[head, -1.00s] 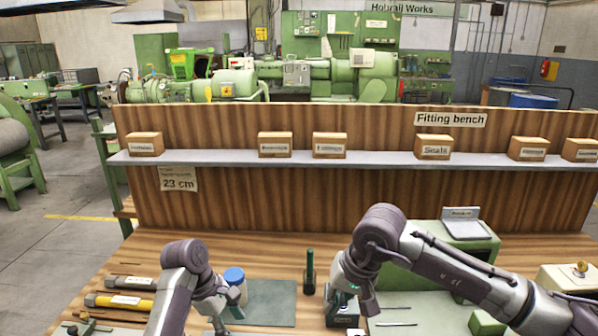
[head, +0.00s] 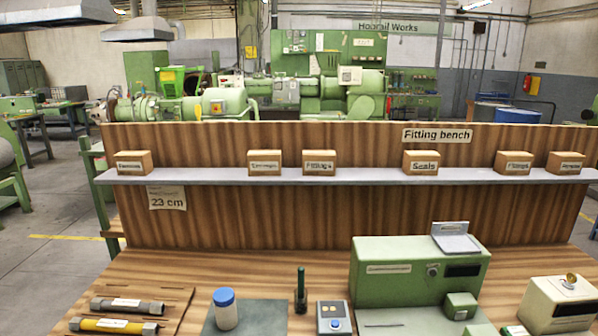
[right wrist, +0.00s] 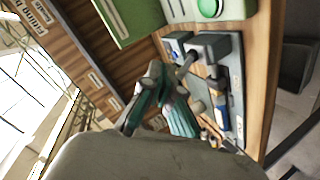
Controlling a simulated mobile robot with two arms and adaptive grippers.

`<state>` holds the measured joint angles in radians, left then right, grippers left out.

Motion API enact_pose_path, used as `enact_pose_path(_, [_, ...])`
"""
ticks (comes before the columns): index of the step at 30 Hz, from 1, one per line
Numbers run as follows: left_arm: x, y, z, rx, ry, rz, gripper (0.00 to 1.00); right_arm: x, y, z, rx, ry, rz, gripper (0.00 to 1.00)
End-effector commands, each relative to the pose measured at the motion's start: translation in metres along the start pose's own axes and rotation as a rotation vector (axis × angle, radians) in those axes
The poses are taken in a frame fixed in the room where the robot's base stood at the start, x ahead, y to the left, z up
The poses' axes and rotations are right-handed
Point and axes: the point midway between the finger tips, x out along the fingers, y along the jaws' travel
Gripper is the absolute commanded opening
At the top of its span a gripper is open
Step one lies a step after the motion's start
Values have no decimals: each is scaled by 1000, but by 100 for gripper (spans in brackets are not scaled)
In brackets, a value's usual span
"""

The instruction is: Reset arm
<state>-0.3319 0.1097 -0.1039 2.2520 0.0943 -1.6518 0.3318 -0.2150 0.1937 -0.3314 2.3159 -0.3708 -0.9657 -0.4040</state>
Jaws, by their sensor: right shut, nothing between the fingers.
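My right gripper (right wrist: 160,95) shows in the right wrist view, shut with nothing between its fingers. It hangs over the bench, apart from things as far as I can tell. Neither arm shows in the head view, so my left gripper is out of sight. The wooden fitting bench (head: 260,262) lies in front of me in the head view. On it stand a green machine (head: 395,272), a white bottle with a blue cap (head: 226,312), a dark green upright tool (head: 301,288) and a small box with buttons (head: 334,317).
A silver cylinder (head: 127,305) and a yellow one (head: 112,325) lie at the front left. A cream box (head: 555,305) stands at the right. Behind is a wooden back panel with a grey shelf (head: 220,177) holding several small boxes. A bare strip of bench runs before the panel.

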Motion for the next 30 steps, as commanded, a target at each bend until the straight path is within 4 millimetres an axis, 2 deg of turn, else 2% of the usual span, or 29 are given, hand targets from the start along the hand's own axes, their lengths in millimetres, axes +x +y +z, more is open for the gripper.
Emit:
enact_pose_path(1, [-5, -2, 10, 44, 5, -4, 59, -11, -18, 27, 98, -91, -72, 0])
enact_pose_path(3, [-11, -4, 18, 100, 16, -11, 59, -26, -38, 56, 216, -203, -155, 0])
enact_pose_path(6, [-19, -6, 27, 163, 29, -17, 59, -48, -62, 87, 340, -334, -243, 0])
enact_pose_path(12, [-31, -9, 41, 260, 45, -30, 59, -91, -97, 126, 519, -546, -365, 0])
enact_pose_path(19, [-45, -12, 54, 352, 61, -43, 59, -144, -127, 156, 670, -766, -470, 0])
enact_pose_path(21, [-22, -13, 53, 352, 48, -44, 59, -128, -141, 166, 665, -768, -472, 0])
enact_pose_path(26, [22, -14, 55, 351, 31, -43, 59, -104, -170, 188, 659, -780, -480, 0])
enact_pose_path(30, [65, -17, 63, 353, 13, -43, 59, -84, -200, 212, 653, -793, -489, 0])
